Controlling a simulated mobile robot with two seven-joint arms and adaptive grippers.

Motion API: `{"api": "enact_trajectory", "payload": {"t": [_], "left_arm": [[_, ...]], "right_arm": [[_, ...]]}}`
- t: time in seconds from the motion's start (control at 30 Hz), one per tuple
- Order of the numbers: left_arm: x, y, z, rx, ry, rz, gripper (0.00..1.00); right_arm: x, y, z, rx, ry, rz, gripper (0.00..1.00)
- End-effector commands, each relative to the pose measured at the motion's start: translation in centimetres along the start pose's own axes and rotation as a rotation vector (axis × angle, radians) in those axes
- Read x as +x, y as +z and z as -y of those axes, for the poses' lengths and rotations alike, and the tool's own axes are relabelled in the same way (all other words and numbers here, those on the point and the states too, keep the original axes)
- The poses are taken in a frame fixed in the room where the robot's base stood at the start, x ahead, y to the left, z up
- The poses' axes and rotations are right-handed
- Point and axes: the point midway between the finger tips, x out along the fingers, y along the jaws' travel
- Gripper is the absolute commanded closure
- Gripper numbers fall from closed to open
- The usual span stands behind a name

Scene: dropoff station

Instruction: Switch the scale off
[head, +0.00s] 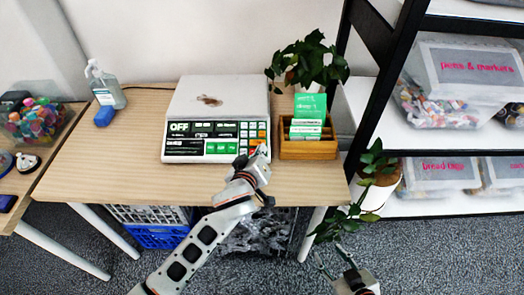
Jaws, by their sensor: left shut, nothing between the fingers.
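A white scale (211,104) stands on the wooden table, with a dark front panel facing me. The left part of its panel shows "OFF" (179,127) in large white letters. A keypad (251,133) with white, green and orange keys is at the panel's right end. My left gripper (262,151) is shut and empty, with its tips at the lower right corner of the keypad. I cannot tell whether they touch a key. My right gripper (331,262) hangs low at the right of the table, above the carpet, with its fingers apart and nothing between them.
A wooden box (308,151) with green and white packets stands right of the scale. A plant (309,60) is behind it, another (380,190) beside the table. The table's left front is clear.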

Motion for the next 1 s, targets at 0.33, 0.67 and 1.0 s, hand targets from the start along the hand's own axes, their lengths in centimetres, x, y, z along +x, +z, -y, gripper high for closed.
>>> {"api": "enact_trajectory", "payload": {"t": [0.33, 0.67, 1.0], "left_arm": [[-0.9, -0.7, -0.7, -0.002, 0.0, 0.0, 1.0], [-1.1, -0.7, -0.8, 0.0, -0.001, 0.001, 1.0], [-1.9, -1.5, -1.5, -0.002, 0.001, -0.001, 1.0]], "right_arm": [[-0.7, -1.5, -0.3, -0.002, 0.003, -0.008, 0.6], [-0.8, -1.8, -0.4, -0.003, 0.003, -0.011, 0.6], [-1.4, -3.1, -0.6, -0.004, 0.005, -0.018, 0.6]]}}
